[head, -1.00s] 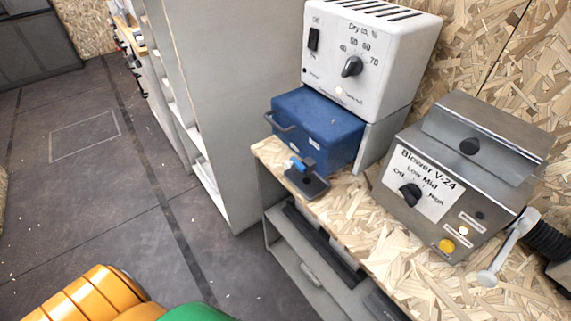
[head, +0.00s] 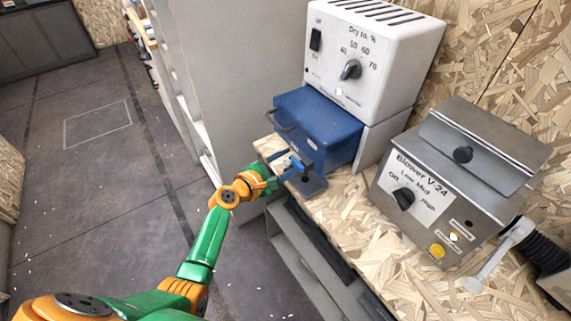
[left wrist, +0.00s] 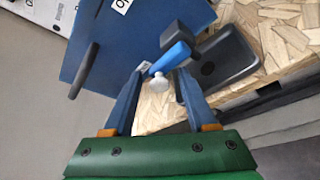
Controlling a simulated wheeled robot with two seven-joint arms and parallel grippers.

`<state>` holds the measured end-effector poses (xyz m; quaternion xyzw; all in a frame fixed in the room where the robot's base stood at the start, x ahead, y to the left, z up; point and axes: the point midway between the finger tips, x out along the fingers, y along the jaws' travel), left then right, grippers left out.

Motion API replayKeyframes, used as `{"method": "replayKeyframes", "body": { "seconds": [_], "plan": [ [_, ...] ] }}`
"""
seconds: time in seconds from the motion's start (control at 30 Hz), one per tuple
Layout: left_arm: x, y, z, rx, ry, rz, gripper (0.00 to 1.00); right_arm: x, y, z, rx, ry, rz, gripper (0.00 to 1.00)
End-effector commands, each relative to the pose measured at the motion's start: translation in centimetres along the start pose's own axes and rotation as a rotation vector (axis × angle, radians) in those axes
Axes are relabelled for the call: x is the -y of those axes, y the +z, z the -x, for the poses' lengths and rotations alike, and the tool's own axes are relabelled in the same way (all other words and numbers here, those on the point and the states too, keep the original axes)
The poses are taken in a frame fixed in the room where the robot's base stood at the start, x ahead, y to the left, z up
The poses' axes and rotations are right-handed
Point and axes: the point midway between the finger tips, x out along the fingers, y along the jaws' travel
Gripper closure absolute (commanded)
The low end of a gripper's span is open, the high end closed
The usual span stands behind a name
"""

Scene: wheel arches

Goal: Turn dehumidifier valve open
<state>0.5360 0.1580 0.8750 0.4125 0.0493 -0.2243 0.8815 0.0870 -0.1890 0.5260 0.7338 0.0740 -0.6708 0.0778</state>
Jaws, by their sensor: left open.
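The dehumidifier is a white box (head: 385,60) with a dial, above a blue tank (head: 318,125) that juts out at the front. A small valve with a blue handle (left wrist: 170,57) stands by the tank on a dark base (head: 312,186); the base also shows in the left wrist view (left wrist: 225,55). A pale round tip (left wrist: 176,83) sits below the handle. My left gripper (head: 286,164) is open at the valve. In the left wrist view its fingertips (left wrist: 158,80) lie either side of the handle's lower end; I cannot tell whether they touch it. My right gripper is not in view.
A grey blower box (head: 460,170) with a knob and a yellow button stands to the right on the chipboard bench (head: 365,225). A pale handle and black hose (head: 540,250) are at its right. A tall grey cabinet side (head: 225,80) rises behind left.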

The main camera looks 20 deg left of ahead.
Motion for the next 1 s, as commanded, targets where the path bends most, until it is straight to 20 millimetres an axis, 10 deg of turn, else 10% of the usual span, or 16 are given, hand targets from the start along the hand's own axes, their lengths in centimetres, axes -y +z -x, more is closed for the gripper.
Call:
{"method": "replayKeyframes", "body": {
  "seconds": [0.17, 0.4, 1.0],
  "plan": [
    [-0.01, 0.02, -0.05, 0.0, 0.0, -0.001, 0.43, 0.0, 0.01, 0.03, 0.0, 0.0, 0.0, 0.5],
    [0.01, 0.0, -0.03, -0.001, -0.001, -0.002, 1.0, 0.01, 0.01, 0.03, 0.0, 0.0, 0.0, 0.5],
    [-0.06, 0.11, 0.02, 0.0, 0.017, -0.044, 1.0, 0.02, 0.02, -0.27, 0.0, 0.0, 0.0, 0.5]
  ]
}}
